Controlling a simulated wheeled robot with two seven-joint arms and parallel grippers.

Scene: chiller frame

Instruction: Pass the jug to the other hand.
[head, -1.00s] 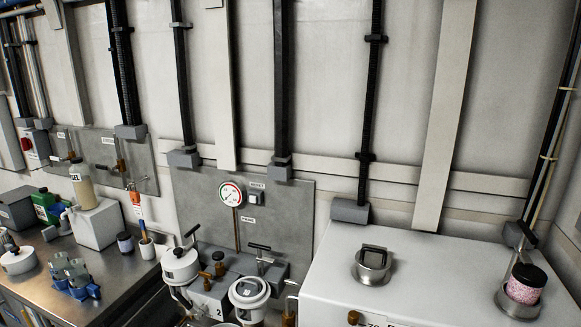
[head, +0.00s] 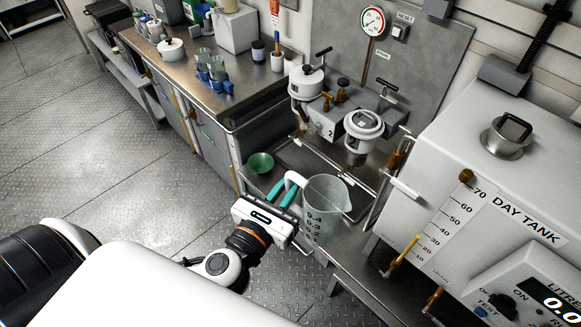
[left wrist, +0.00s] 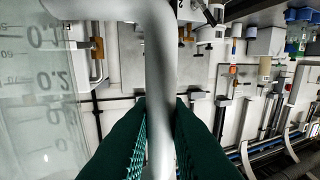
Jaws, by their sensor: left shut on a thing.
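The jug (head: 325,205) is a clear, greenish measuring jug with a white handle and dark graduation marks. In the head view it stands out at the middle, in front of the filter housings. My left gripper (head: 287,190) is shut on the jug's handle, with its teal fingers on either side of it. In the left wrist view the handle (left wrist: 158,80) runs between my dark green fingers (left wrist: 158,140), and the jug's graduated wall (left wrist: 40,95) fills the left side. My right gripper is not in view. Whether the jug touches the surface below is unclear.
A steel drip tray (head: 290,158) with a green bowl (head: 260,164) lies behind the jug. White filter housings (head: 364,125) stand over it. The white day tank (head: 475,170) with its level gauge is to the right. A steel bench (head: 185,62) is at the left, beside open floor.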

